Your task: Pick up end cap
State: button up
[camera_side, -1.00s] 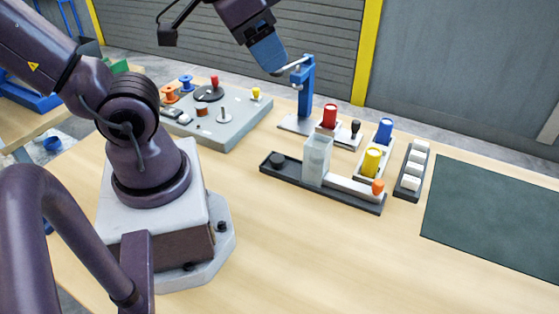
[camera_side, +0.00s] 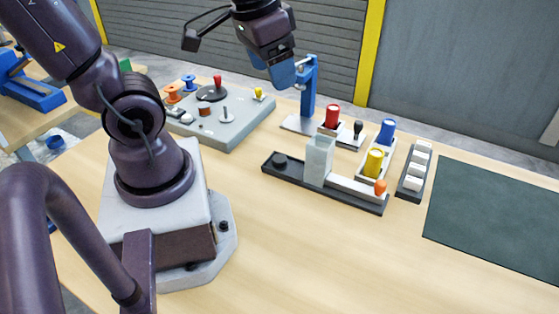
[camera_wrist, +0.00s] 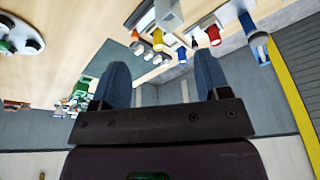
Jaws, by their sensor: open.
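My gripper (camera_side: 283,74) is up in the air behind the table's middle, near the top of a blue post stand (camera_side: 307,95). In the wrist view my gripper (camera_wrist: 162,70) shows two blue fingers spread apart with nothing between them. I cannot tell for certain which part is the end cap. Candidates are the red (camera_side: 332,117), blue (camera_side: 386,132) and yellow (camera_side: 375,162) cylinders standing in holders, and several white pieces (camera_side: 416,170) in a narrow dark tray. My gripper touches none of these.
A long dark fixture (camera_side: 345,196) with a clear block (camera_side: 319,158) and an orange knob (camera_side: 380,187) lies mid-table. A grey board (camera_side: 230,127) with spools and pegs is at left. A dark green mat (camera_side: 500,220) covers the right; bare wood lies in front.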

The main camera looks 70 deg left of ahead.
aim_at(279, 158)
jog(key=w+a+f+n+g, duration=0.2)
jog(key=a+f, duration=0.3)
jog(key=f, duration=0.3)
jog(key=w+a+f+n+g, duration=0.1)
jog(key=w+a+f, duration=0.1)
jog(key=a+f, duration=0.45)
jog(key=shift+h, duration=0.3)
jog(key=f, duration=0.9)
jog(key=d+f, duration=0.1)
jog(key=f, duration=0.3)
jog(key=shift+w+d+f, duration=0.1)
jog(key=shift+w+f, duration=0.05)
jog(key=shift+f, duration=0.25)
jog(key=c, duration=1)
